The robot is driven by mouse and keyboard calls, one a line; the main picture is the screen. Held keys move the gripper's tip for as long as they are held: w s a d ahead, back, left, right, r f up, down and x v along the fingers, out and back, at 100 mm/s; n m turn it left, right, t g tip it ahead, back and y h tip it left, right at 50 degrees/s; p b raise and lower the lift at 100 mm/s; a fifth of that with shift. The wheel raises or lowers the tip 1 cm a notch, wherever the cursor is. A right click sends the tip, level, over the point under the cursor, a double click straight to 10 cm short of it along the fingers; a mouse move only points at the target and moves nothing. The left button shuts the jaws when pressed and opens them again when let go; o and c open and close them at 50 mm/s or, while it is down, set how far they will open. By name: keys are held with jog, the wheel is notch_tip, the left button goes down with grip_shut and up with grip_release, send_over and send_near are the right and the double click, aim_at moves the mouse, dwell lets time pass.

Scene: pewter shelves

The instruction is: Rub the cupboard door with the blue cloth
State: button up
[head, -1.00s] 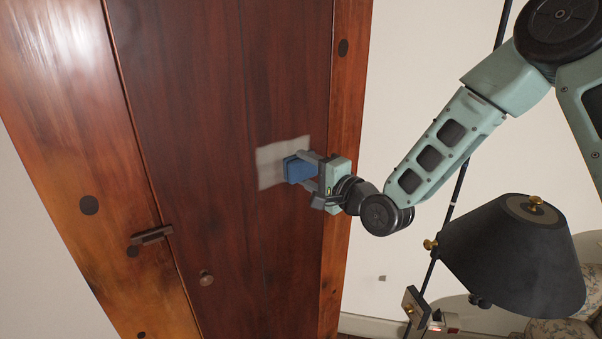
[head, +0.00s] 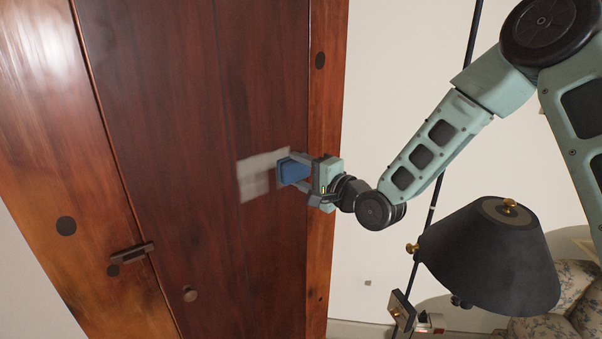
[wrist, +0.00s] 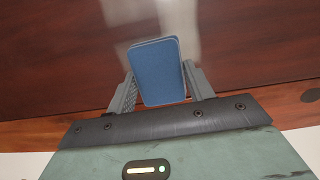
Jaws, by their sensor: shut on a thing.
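The cupboard door (head: 190,100) is dark reddish wood and fills the left and middle of the head view; it also fills the top of the wrist view (wrist: 60,50). A pale greyish patch (head: 256,178) shows on its right part. My gripper (head: 300,172) is shut on the blue cloth (head: 290,171), a folded pad. In the wrist view the cloth (wrist: 157,72) sits between both fingers, its face towards the door. It is at the right edge of the pale patch. I cannot tell whether it touches the door.
A black-shaded lamp (head: 490,255) and a floral armchair (head: 570,300) stand at lower right.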

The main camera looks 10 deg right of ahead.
aim_at(266, 166)
jog(key=shift+s+a+b, duration=0.6)
jog(key=shift+s+a, duration=0.45)
jog(key=shift+a, duration=1)
jog(key=shift+s+a+b, duration=0.6)
jog(key=shift+s+a, duration=0.4)
jog(key=shift+a, duration=1.1)
jog(key=shift+s+a+b, duration=0.6)
jog(key=shift+s+a, duration=0.45)
jog(key=shift+a, duration=1)
jog(key=shift+w+r+p, duration=0.15)
jog(key=shift+r+p, duration=0.4)
jog(key=shift+r, duration=0.35)
jog(key=shift+w+d+f, duration=0.1)
jog(key=shift+w+d, duration=0.3)
jog(key=shift+d, duration=0.45)
jog(key=shift+w+d, duration=0.35)
jog(key=shift+d, duration=0.45)
jog(key=shift+w+d, duration=0.45)
jog(key=shift+d, duration=0.4)
jog(key=shift+w+d, duration=0.45)
jog(key=shift+d, duration=0.35)
jog(key=shift+w+d+p, duration=0.1)
jog(key=shift+w+d, duration=0.3)
jog(key=shift+d, duration=0.6)
jog(key=shift+w+d+p, duration=0.1)
jog(key=shift+w+d, duration=0.35)
jog(key=shift+d, duration=0.55)
jog(key=shift+w+d+p, duration=0.1)
jog(key=shift+w+d, duration=0.3)
jog(key=shift+d, duration=0.6)
